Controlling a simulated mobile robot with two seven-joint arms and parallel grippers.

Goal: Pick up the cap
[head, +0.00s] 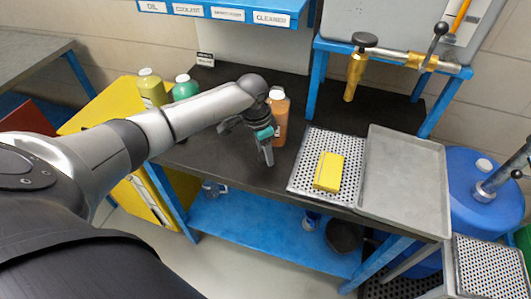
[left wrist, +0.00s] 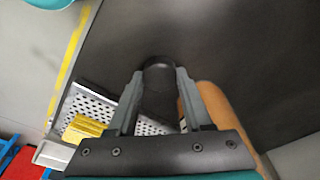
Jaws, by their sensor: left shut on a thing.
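My left gripper (head: 267,155) is over the dark workbench, in front of the orange bottle (head: 280,118), with its fingers pointing down. In the left wrist view the left gripper (left wrist: 158,78) is shut on a dark, round cap (left wrist: 157,97), which sits between its two grey fingers. The cap cannot be made out clearly in the head view. The orange bottle also shows beside the right finger in the left wrist view (left wrist: 213,104). My right gripper is not in view.
A perforated tray (head: 310,150) with a yellow block (head: 328,172) lies right of the gripper, beside a flat grey tray (head: 405,180). Yellow-green (head: 151,88) and green (head: 185,88) bottles stand left. A blue shelf (head: 225,12) hangs above.

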